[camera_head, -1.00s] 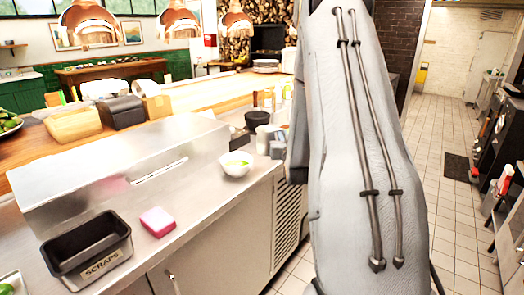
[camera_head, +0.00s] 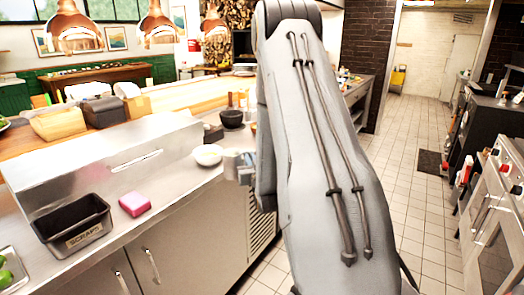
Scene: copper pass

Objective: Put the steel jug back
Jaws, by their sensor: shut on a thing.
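My gripper (camera_head: 241,167) shows only in part at the left edge of my arm, just off the counter's right end. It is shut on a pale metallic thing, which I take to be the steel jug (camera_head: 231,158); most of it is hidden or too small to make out. My arm fills the middle of the view and covers what lies behind it. The steel counter (camera_head: 180,188) is to the left of my gripper.
A white bowl (camera_head: 208,155) and a dark bowl (camera_head: 232,118) stand near the gripper. The black scraps bin (camera_head: 73,227) and a pink sponge (camera_head: 134,204) are on the counter.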

